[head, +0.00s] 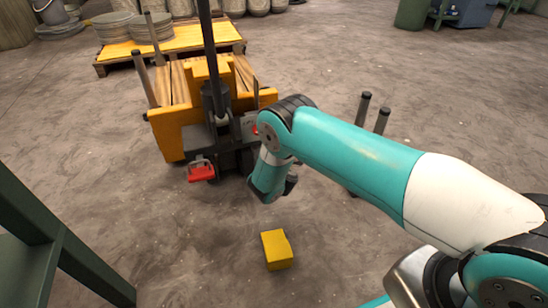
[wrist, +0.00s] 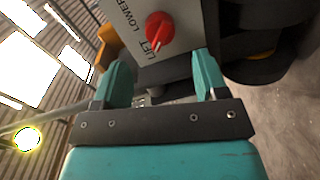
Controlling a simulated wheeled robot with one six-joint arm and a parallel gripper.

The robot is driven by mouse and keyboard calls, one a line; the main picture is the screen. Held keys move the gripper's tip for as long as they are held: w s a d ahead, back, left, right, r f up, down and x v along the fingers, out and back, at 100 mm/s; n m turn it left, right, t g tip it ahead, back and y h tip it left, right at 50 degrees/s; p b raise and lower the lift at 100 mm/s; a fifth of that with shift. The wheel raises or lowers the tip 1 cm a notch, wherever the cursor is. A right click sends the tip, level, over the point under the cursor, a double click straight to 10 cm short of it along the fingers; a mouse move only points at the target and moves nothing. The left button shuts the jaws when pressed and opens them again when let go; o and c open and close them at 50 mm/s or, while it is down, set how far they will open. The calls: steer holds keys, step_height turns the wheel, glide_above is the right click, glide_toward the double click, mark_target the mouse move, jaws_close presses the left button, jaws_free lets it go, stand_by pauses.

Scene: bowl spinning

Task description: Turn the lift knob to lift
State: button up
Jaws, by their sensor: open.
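The red lift knob (wrist: 160,30) sits on a light grey panel (wrist: 125,40) in the wrist view. The panel is lettered LOWER and LIFT. A pale mark on the knob's lower end is near the word LIFT; its exact pointing is hard to tell. My gripper (wrist: 162,78) is open and empty, its two teal fingers apart just below the knob, not around it. In the head view a bit of the red knob (head: 255,130) shows beside my arm, on the orange lift truck (head: 180,135). My gripper's fingertips are mostly hidden there.
A red pedal-like part (head: 201,172) juts from the truck's front. A yellow block (head: 277,250) lies on the floor in front. A dark green frame (head: 45,235) stands at the left. Two dark posts (head: 372,110) stand right of the truck, behind my arm.

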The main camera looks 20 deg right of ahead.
steer(key=s+p, duration=1)
steer(key=p, duration=0.5)
steer(key=shift+s+r, duration=0.35)
steer(key=shift+s, duration=0.05)
